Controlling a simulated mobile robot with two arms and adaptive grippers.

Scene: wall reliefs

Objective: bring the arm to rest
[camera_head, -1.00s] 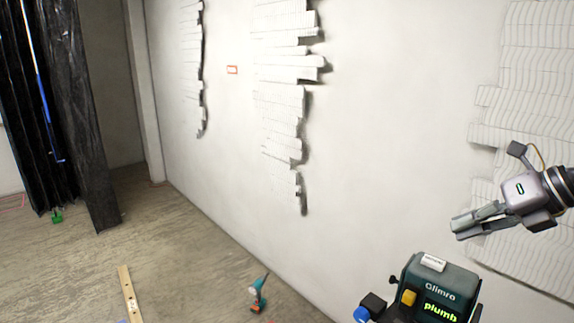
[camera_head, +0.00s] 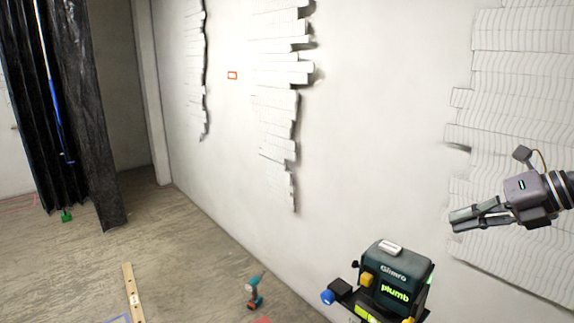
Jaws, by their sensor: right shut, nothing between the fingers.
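My right gripper (camera_head: 454,222) is at the right of the head view, its arm coming in from the right edge. Its fingers are shut with nothing between them and point left. It is in front of the white wall, beside the right-hand wall relief (camera_head: 520,115), above and right of the dark green device marked "plumb" (camera_head: 405,263). I cannot tell its distance from the wall. My left gripper is not in view.
Two more ragged white reliefs (camera_head: 275,105) and (camera_head: 193,70) are on the wall, with a small orange-framed label (camera_head: 232,75) between them. A teal drill (camera_head: 254,291) and a wooden level (camera_head: 133,292) are on the floor. Black sheeting (camera_head: 85,120) hangs at left. Floor at left is mostly clear.

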